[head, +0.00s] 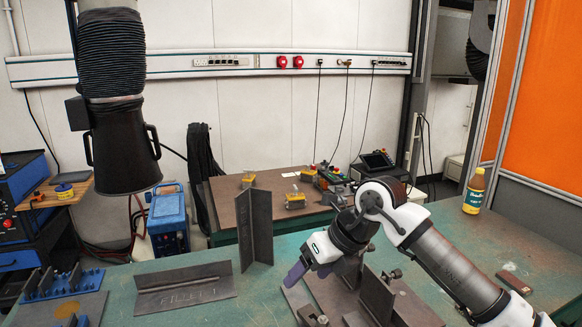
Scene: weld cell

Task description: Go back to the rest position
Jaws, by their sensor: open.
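My gripper (299,271) is at the end of my white and dark grey arm, which reaches in from the lower right. Its purple-grey fingers point down and left above the green table (268,304). The fingers look empty, and the gap between them is hard to see from here. They are just left of a brown metal fixture with clamps (378,297), which my arm partly hides. I cannot tell whether the fingers touch the plate below.
An upright angle plate (255,228) and a flat-lying angle piece with markings (184,288) stand left of my gripper. A yellow bottle (474,192) stands at right. A blue fixture plate (62,285) is at left. A black fume hood (122,148) hangs at upper left.

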